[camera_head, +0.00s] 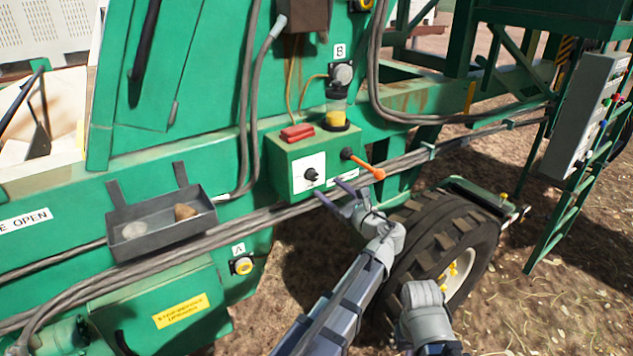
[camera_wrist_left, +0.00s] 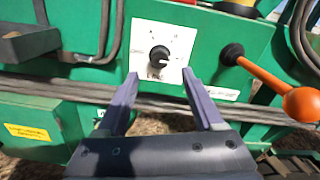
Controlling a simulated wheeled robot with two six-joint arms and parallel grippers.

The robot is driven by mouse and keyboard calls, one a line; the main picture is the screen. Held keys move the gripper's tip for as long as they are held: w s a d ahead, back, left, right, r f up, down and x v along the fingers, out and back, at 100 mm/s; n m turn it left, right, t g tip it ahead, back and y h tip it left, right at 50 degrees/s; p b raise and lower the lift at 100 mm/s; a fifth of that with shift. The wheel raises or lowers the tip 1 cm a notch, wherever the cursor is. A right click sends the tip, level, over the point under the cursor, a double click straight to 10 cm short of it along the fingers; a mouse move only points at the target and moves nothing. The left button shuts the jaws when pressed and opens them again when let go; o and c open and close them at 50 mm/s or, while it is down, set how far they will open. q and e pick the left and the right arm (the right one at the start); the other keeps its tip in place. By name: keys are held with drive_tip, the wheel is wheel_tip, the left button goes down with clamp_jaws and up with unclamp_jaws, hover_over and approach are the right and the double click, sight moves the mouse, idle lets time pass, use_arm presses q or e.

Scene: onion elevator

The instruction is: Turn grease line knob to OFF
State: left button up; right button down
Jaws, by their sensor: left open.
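The black round knob (camera_head: 311,174) sits on a white dial plate (camera_head: 308,186) on the front of a green box. In the left wrist view, the knob (camera_wrist_left: 159,54) is near the middle of the plate, with a pale mark toward its lower right. The small dial lettering is too blurred to read fully. My left gripper (camera_head: 329,191) is open and empty just in front of and below the plate. Its fingers (camera_wrist_left: 162,100) spread to either side below the knob, apart from it. My right gripper is not visible; only part of that arm shows at lower right.
An orange-handled lever (camera_head: 365,165) sticks out right of the plate, close to my left gripper. A red item (camera_head: 297,133) and a yellow-filled cup (camera_head: 337,115) are on top of the box. Cables (camera_head: 260,216) run below. A wheel (camera_head: 450,240) stands to the right.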

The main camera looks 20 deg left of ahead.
sight(315, 178)
use_arm(q)
drive_tip(key=x, duration=0.7)
drive_tip(key=shift+w+a, duration=0.1)
drive_tip(key=shift+a, duration=0.05)
clamp_jaws()
idle(0.4)
